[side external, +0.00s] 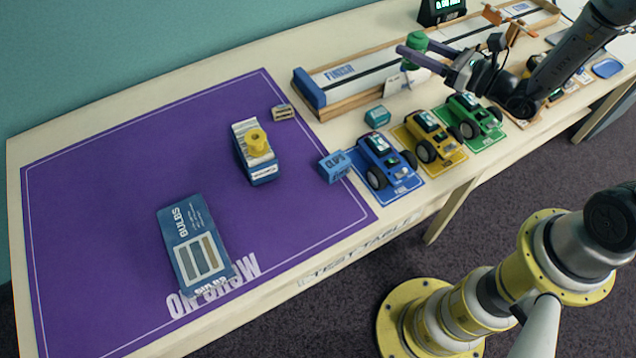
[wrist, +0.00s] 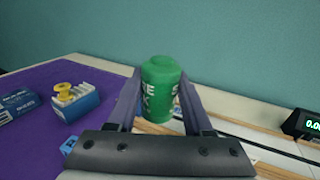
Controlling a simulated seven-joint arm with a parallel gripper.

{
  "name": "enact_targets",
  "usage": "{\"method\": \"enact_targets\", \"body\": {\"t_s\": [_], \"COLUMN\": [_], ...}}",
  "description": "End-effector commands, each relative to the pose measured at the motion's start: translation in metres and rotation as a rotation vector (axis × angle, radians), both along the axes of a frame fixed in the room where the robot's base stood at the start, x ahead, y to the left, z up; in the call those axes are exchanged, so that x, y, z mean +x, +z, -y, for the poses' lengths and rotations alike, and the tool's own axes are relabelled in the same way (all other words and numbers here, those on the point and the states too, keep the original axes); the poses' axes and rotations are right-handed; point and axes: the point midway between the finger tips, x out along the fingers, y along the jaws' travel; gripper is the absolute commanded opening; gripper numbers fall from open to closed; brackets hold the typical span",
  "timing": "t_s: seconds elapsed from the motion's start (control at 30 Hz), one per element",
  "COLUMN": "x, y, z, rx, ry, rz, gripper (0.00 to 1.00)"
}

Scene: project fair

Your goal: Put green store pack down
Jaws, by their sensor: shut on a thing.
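The green store pack is a green cylinder with white lettering (wrist: 160,88), seen between my fingers in the wrist view. It also shows as a small green shape (side external: 416,45) in the side external view. My gripper (side external: 408,56) is shut on it and holds it near the finish end of the track, apparently above the surface. My fingers also stand on both sides of it in the wrist view (wrist: 160,105). The underside of the pack is hidden in the wrist view.
A purple mat (side external: 110,180) holds a bulbs box (side external: 192,245), a box with a yellow spool (side external: 255,152) and a blue clips box (side external: 335,166). Blue (side external: 384,160), yellow (side external: 428,135) and green (side external: 473,115) cars stand right of it. The long track (side external: 370,78) lies behind. Much of the mat's left is bare.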

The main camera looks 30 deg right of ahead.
Motion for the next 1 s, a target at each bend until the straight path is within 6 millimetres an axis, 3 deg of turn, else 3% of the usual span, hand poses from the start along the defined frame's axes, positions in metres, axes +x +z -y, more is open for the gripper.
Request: {"method": "enact_targets", "body": {"t_s": [0.17,0.3,0.5,0.7,1.0], "x": [-0.039,-0.082,-0.148,-0.194,-0.205], "y": [-0.026,-0.046,-0.068,-0.083,-0.085], "z": [-0.064,-0.117,-0.173,-0.203,-0.211], "rx": [0.003,0.003,0.002,0.001,0.0], "ry": [0.218,0.407,0.643,0.78,0.817], "rz": [-0.009,-0.009,-0.006,-0.005,-0.001], "gripper": [0.0,0.0,0.0,0.0,0.0]}}
